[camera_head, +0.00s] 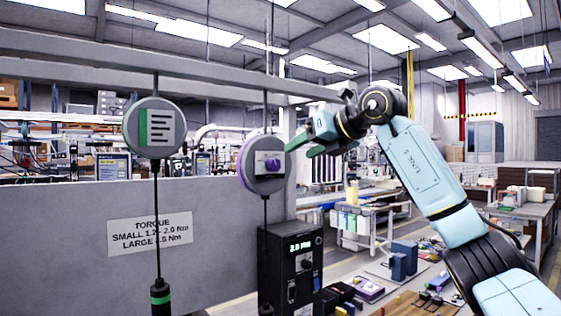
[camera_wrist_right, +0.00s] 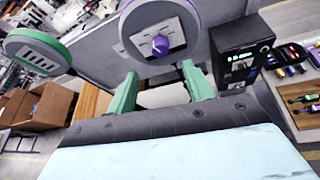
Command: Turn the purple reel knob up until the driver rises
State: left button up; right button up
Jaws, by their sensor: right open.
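The purple reel (camera_head: 248,172) is a grey disc with a purple rim, hung from the overhead rail. Its purple knob (camera_head: 272,166) sits on the plate at its middle. In the right wrist view the knob (camera_wrist_right: 160,45) is ahead of and between the fingers. My right gripper (camera_head: 296,148) is open, with its green fingers close to the reel's right side; it also shows in the right wrist view (camera_wrist_right: 163,85). No contact with the knob shows. A cable runs down from the reel, and the driver below it is not clearly seen. My left gripper is out of view.
A green-marked reel (camera_head: 152,128) hangs to the left with a green-banded driver (camera_head: 160,296) on its cable. A grey panel bears a torque sign (camera_head: 150,232). A black controller box (camera_head: 291,268) stands below the purple reel. Small parts lie on the bench at right.

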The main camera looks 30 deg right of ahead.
aim_at(277, 164)
jog(key=p+x, duration=0.1)
jog(key=x, duration=0.8)
jog(key=shift+p, duration=0.4)
jog(key=shift+s, duration=0.1)
jog(key=c, duration=1)
